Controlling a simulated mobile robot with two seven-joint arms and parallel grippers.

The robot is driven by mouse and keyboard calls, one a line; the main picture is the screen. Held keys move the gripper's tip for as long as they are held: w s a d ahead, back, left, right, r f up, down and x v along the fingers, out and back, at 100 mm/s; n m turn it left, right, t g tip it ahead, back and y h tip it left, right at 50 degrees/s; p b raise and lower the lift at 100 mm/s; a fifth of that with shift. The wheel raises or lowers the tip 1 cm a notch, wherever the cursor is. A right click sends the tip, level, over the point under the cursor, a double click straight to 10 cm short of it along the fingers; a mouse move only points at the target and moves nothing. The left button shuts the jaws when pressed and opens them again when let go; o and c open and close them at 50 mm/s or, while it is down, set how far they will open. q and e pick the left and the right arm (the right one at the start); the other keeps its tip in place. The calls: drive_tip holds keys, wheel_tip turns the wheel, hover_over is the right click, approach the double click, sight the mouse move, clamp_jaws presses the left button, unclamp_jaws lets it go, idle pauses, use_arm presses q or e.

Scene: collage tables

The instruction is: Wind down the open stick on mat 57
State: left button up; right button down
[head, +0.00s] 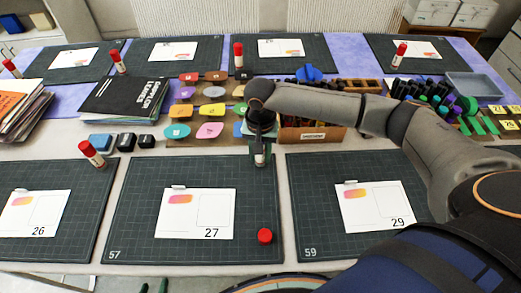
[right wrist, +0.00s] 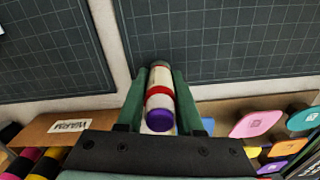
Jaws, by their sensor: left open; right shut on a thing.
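My right gripper (head: 260,152) is shut on the open glue stick, at the far right corner of mat 57 (head: 135,190). In the right wrist view the stick (right wrist: 158,105) is white with a red band, between the green fingers (right wrist: 160,95). Its purple end faces the palm and its grey end points away. In the head view the gripper hides most of it. A red cap (head: 265,236) lies apart on the mat's near right part. My left gripper (head: 154,287) shows only green fingertips, apart and empty, at the bottom edge of the head view.
Card 27 (head: 180,213) lies on mat 57. Mat 59 (head: 310,240) is to the right. Behind stand colored pads (head: 212,110), a wooden box (head: 312,134) and a black book (head: 125,98).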

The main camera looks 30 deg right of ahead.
drive_tip(key=shift+n+p, duration=0.7)
drive_tip(key=shift+n, duration=0.4)
drive_tip(key=shift+s+n+p, duration=0.15)
drive_tip(key=shift+n+p, duration=0.55)
drive_tip(key=shift+d+f+n+p, duration=0.15)
drive_tip(key=shift+n+p, duration=0.35)
drive_tip(key=shift+n, duration=0.5)
drive_tip(key=shift+n+p, duration=0.5)
drive_tip(key=shift+n, duration=0.1)
drive_tip(key=n+p, duration=0.1)
drive_tip(key=n, duration=0.1)
drive_tip(key=shift+n, duration=0.4)
drive_tip(key=shift+n+p, duration=0.55)
drive_tip(key=shift+n, duration=0.35)
drive_tip(key=n+p, duration=0.1)
drive_tip(key=n, duration=0.2)
drive_tip(key=shift+n, duration=0.3)
drive_tip(key=n+p, duration=0.1)
drive_tip(key=n, duration=1.1)
drive_tip(key=shift+n, duration=0.4)
